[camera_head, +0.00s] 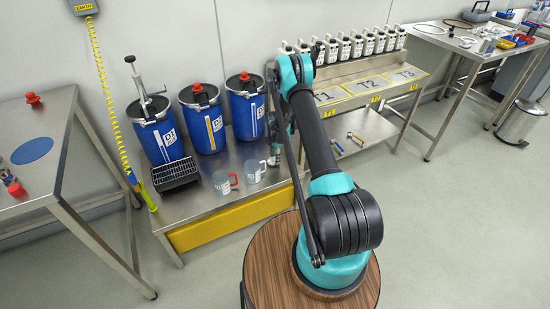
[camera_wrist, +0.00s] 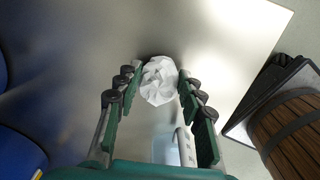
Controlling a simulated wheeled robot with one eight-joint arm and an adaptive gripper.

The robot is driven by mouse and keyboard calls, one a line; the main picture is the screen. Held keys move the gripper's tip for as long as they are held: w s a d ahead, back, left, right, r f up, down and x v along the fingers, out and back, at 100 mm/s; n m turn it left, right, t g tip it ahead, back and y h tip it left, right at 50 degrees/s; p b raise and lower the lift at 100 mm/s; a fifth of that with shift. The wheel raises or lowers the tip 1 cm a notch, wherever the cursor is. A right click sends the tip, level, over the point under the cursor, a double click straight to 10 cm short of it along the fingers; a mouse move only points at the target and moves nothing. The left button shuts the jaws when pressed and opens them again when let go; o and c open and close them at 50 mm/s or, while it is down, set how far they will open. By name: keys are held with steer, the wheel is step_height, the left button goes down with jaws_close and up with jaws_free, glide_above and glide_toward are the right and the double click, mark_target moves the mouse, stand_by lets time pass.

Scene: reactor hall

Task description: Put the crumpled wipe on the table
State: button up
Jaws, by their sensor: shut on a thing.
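The crumpled wipe (camera_wrist: 159,80) is a white wad between the fingertips of my gripper (camera_wrist: 157,77) in the wrist view. The gripper is shut on it. Beneath it is a bare, shiny steel surface, and I cannot tell the height of the gap. In the head view my gripper is mostly hidden behind my arm, near the right end of the low steel table (camera_head: 188,207) with the drums. I cannot make out the wipe there. Another steel table (camera_head: 68,135) stands at the left, with a blue disc (camera_head: 32,150) on it.
Several blue drums (camera_head: 243,110) line the back of the low table. A black grated tray (camera_head: 176,174) and two clear beakers (camera_head: 222,182) stand in front. A bottle rack (camera_head: 345,50) and a bench marked T1 to T3 (camera_head: 368,82) are to the right.

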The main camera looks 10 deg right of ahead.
steer(key=shift+f, duration=0.1)
steer(key=o, duration=0.7)
steer(key=s+d+r+m+t, duration=0.1)
steer(key=s+r+m, duration=0.25)
steer(key=r, duration=1.05)
steer(key=s+r+m, duration=0.2)
steer(key=s+r, duration=0.3)
steer(key=r, duration=0.8)
steer(key=s+d+r+m+t, duration=0.1)
steer(key=s+r+m, duration=0.45)
steer(key=s, duration=0.45)
steer(key=s+r+m+t, duration=0.1)
steer(key=s+r+m, duration=0.45)
steer(key=s, duration=0.55)
steer(key=s+m, duration=0.1)
steer(key=s, duration=0.3)
steer(key=s+m, duration=0.2)
steer(key=s, duration=0.2)
steer(key=s+f+m+t, duration=0.1)
steer(key=s+m, duration=0.1)
steer(key=s, duration=0.2)
steer(key=shift+s+d+f, duration=0.1)
steer(key=shift+s+d, duration=0.25)
steer(key=shift+s, duration=0.05)
